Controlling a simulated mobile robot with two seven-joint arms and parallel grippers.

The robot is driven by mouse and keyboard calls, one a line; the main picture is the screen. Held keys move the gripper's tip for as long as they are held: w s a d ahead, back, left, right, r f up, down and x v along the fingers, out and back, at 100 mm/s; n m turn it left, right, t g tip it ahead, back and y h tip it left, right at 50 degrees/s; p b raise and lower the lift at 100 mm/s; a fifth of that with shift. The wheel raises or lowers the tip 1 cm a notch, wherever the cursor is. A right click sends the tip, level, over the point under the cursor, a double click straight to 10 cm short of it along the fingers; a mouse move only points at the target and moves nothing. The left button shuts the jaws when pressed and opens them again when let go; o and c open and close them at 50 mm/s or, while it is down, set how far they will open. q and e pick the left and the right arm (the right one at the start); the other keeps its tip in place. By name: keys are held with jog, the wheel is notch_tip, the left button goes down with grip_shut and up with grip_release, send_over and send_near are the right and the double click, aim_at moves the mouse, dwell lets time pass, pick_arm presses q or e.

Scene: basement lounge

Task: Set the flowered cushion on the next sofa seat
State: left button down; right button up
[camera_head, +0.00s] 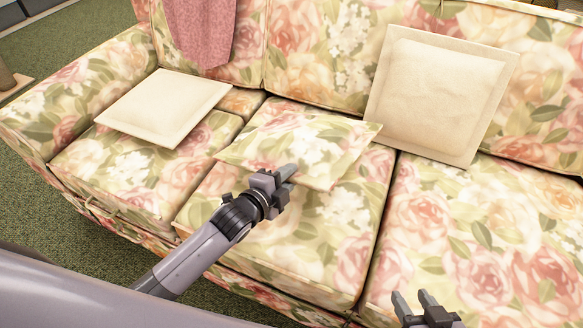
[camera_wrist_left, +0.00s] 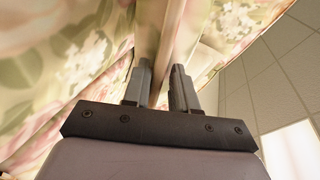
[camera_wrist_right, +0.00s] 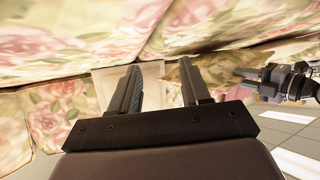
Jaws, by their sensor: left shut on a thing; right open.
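The flowered cushion (camera_head: 304,140) is over the middle seat (camera_head: 290,242) of the flowered sofa, in the head view. My left gripper (camera_head: 284,176) is shut on its near edge. In the left wrist view the fingers (camera_wrist_left: 160,88) pinch the cushion's edge (camera_wrist_left: 170,40). The cushion lies nearly flat; I cannot tell whether its underside touches the seat. My right gripper (camera_head: 417,305) is open and empty in front of the right seat (camera_head: 470,235). In the right wrist view its fingers (camera_wrist_right: 160,88) stand apart with nothing between them.
A cream cushion (camera_head: 163,106) lies on the left seat (camera_head: 130,165). Another cream cushion (camera_head: 440,95) leans on the backrest between the middle and right seats. A pink cloth (camera_head: 205,30) hangs over the backrest.

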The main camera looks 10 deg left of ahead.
pick_arm(q)
jog(key=s+a+r+p, duration=0.1)
jog(key=s+r+p, duration=0.2)
jog(key=r+p, duration=0.4)
jog(key=shift+s+a+r+p, duration=0.3)
jog(key=shift+s+a+p, duration=0.1)
jog(key=shift+p, duration=0.45)
